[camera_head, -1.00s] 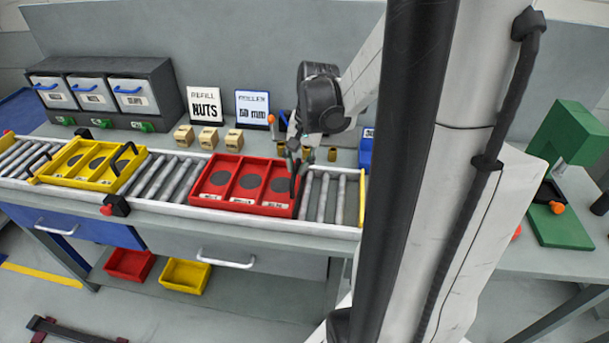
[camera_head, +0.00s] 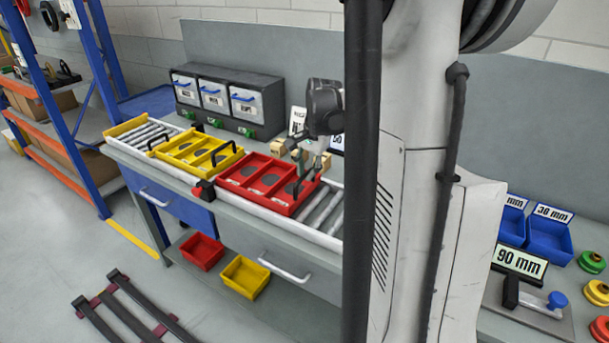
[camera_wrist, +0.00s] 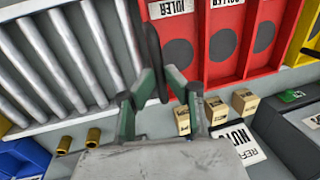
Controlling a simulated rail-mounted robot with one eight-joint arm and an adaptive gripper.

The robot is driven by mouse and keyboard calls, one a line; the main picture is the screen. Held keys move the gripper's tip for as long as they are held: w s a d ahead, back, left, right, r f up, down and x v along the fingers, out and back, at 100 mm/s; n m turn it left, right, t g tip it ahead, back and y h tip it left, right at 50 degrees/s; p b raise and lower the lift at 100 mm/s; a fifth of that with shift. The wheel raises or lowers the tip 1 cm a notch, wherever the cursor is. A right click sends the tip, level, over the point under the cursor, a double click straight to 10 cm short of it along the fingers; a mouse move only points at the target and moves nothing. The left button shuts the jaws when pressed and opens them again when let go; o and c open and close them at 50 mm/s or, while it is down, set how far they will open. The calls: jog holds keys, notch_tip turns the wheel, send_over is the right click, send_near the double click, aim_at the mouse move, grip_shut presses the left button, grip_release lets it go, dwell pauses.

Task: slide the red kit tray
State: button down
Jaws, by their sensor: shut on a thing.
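The red kit tray (camera_head: 247,196) sits on the roller track, with three compartments holding dark round recesses. In the wrist view the red tray (camera_wrist: 200,75) fills the top right, with labels along its far side. Its black handle (camera_wrist: 151,45) stands at the end nearest my gripper. My gripper (camera_head: 300,163) is at the tray's right end; in the wrist view my gripper (camera_wrist: 159,84) has its green-sided fingers closed around the handle. The exact contact is partly hidden in the head view. A black stop with a red knob (camera_head: 205,190) stands close to the tray's left front corner.
A yellow tray (camera_head: 185,160) lies left of the red one on the track (camera_head: 318,236). Bare rollers (camera_wrist: 50,60) lie right of the red tray in the head view. Wooden blocks (camera_wrist: 243,101) and a drawer cabinet (camera_head: 228,112) stand behind the track.

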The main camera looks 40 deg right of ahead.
jog(key=c, duration=1.8)
grip_release()
jog(key=shift+o, duration=0.2)
notch_tip(320, 180, up, 12)
jog(key=s, duration=0.2)
jog(key=shift+s+d, duration=0.15)
jog(key=shift+d, duration=0.15)
jog(key=shift+f, duration=0.1)
